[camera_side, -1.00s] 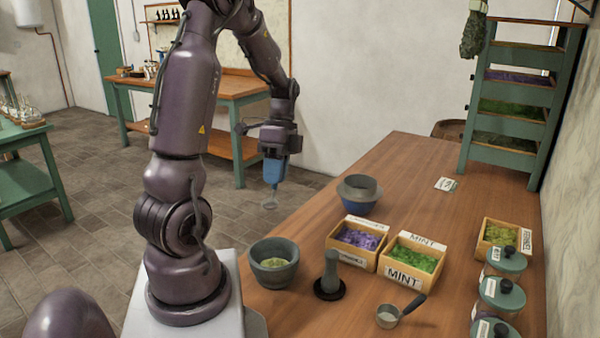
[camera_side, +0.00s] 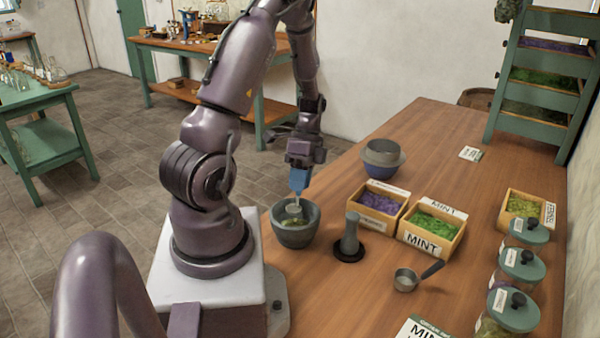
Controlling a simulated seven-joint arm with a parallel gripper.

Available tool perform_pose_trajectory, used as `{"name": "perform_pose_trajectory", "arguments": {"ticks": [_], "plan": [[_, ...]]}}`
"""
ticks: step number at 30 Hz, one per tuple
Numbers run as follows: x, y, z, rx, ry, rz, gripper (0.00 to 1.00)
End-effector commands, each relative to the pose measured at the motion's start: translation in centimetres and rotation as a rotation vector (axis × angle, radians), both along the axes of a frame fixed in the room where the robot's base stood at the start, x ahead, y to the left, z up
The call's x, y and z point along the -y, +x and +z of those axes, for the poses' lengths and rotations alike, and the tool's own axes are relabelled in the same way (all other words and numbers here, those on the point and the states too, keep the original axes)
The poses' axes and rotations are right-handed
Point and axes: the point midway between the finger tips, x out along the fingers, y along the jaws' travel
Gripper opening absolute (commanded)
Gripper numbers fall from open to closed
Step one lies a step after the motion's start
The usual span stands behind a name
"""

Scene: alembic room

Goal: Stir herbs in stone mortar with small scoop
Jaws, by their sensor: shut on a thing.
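The stone mortar (camera_side: 281,237) stands upright on the table's near left, close to my base, with green herbs (camera_side: 288,222) inside. My gripper (camera_side: 299,183), with its blue end, is above the mortar and shut on the small scoop (camera_side: 294,208). The scoop's pale round bowl hangs down inside the mortar's opening, over or in the herbs. Whether it touches the herbs or the wall cannot be told. The scoop's handle is mostly hidden by the gripper.
A pestle (camera_side: 350,236) stands on a dark round base right of the mortar. Beyond are a purple-filled box (camera_side: 377,222), a mint box (camera_side: 426,244) and a blue bowl (camera_side: 384,168). A metal dipper (camera_side: 407,281) and lidded jars (camera_side: 522,264) lie nearer right.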

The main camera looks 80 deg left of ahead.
Motion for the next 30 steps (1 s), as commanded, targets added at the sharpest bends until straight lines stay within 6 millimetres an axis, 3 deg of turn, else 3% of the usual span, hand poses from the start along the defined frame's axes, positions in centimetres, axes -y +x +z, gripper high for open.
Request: {"name": "perform_pose_trajectory", "arguments": {"ticks": [18, 30], "plan": [[0.0, 0.0, -4.4, -0.002, 0.0, 0.001, 0.0], [-0.1, 0.0, -5.9, 0.0, 0.003, 0.001, 0.0]]}}
